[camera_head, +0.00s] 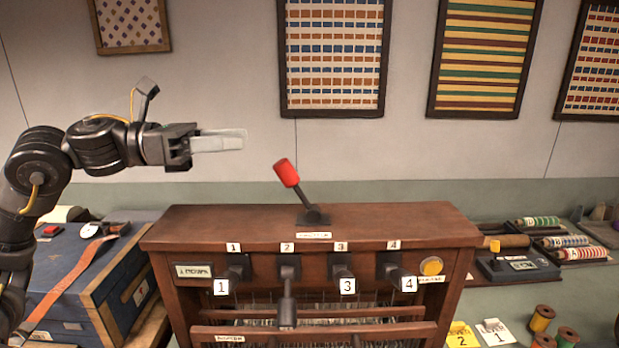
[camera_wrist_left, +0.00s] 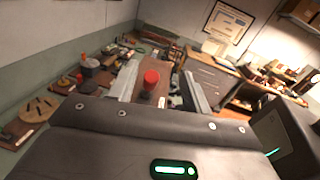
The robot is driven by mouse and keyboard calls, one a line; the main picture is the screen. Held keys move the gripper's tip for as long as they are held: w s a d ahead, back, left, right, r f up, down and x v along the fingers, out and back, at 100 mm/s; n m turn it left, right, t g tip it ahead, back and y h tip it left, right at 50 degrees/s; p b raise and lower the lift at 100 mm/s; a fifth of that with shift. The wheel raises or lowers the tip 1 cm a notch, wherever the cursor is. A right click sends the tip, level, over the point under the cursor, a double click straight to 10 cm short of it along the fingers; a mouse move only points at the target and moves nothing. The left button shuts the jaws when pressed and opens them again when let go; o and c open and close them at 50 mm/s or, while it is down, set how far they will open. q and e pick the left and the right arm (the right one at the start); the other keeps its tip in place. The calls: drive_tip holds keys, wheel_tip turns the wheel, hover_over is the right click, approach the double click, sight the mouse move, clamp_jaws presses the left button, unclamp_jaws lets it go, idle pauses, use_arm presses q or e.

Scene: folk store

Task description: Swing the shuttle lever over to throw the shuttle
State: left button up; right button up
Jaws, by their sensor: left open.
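The shuttle lever (camera_head: 304,195) stands on top of the brown wooden loom box (camera_head: 400,218). It has a red knob (camera_head: 286,172) and leans to the left from its black pivot. My left gripper (camera_head: 240,140) is up and to the left of the knob, apart from it, with its pale fingers pointing right. In the left wrist view the two fingers (camera_wrist_left: 160,88) are spread apart, and the red knob shows beyond and between them. Nothing is held. My right gripper is in neither view.
Numbered levers line the loom front; lever 2 (camera_head: 287,305) hangs down, unlike the others. A yellow button (camera_head: 431,266) is at front right. A blue case (camera_head: 85,285) stands left, and spools (camera_head: 542,318) and cards lie right. Air above the loom is clear.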

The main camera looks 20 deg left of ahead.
use_arm(q)
drive_tip(key=b, duration=0.4)
approach(292, 172)
drive_tip(key=shift+w+a+f+b, duration=0.3)
drive_tip(key=shift+w+f+b, duration=0.25)
drive_tip(key=shift+b, duration=0.35)
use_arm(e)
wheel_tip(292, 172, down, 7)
use_arm(q)
drive_tip(key=shift+r, duration=0.2)
drive_tip(key=shift+d+r+p, duration=0.1)
drive_tip(key=shift+d+p, duration=0.2)
drive_tip(key=shift+p, duration=0.1)
drive_tip(key=p+x, duration=0.4)
drive_tip(key=x, duration=0.5)
drive_tip(key=shift+w+d+p, duration=0.1)
drive_tip(key=shift+w+p, duration=0.05)
drive_tip(key=shift+p, duration=0.25)
drive_tip(key=shift+w+d, duration=0.25)
drive_tip(key=shift+d, duration=0.1)
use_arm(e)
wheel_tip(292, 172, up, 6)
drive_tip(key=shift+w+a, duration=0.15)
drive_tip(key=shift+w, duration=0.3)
use_arm(q)
clamp_jaws()
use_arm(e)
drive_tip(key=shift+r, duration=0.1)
